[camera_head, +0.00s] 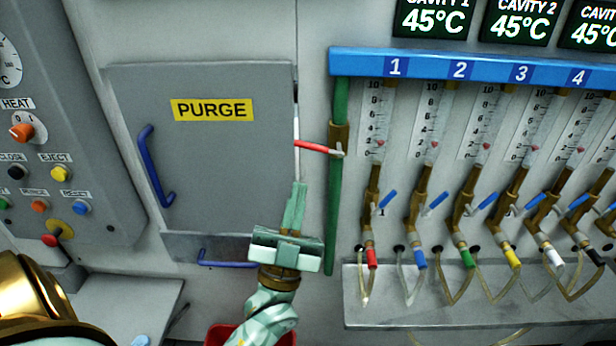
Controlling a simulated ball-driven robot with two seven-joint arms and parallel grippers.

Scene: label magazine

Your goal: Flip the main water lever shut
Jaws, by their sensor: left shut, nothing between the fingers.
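The main water lever (315,147) is a red handle on a brass valve (339,138) on the vertical green pipe (335,205). It sticks out to the left, roughly level and across the pipe, with its free end by the right edge of the PURGE door. My left gripper (298,188) comes up from below with its greenish fingers together, pointing upward. The fingers hold nothing. In the picture their tips are a little below the lever's free end, with a gap; how far they are in depth I cannot tell. My right gripper is not in view.
The grey PURGE door (220,150) with a blue handle (155,167) is to the left. Several small blue-handled valves and flow tubes stand right of the pipe, under a blue numbered manifold (490,69). A shelf (480,300) juts out below them. A red bin (215,336) is at the bottom.

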